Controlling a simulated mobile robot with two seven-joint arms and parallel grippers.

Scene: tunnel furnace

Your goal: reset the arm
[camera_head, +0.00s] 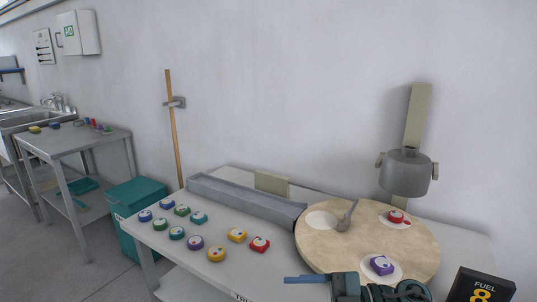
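A dark teal arm part of mine (380,290) shows at the bottom edge, right of the middle, and I take it for my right arm. A thin blue bar (305,279) sticks out from it to the left, above the front of the table. The picture's edge cuts off the rest, so I cannot see whether this gripper is open or shut or holds anything. The arm part is in front of the near edge of the round wooden disc (330,246). My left gripper is not in view.
Several coloured pieces (196,243) lie on the white table (285,262). A grey channel (245,202) runs behind them. The disc carries a red piece (396,216), a purple piece (382,265) and a grey lever (347,216). A grey cylinder (405,173) hangs above. A black fuel sign (480,287) stands at right.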

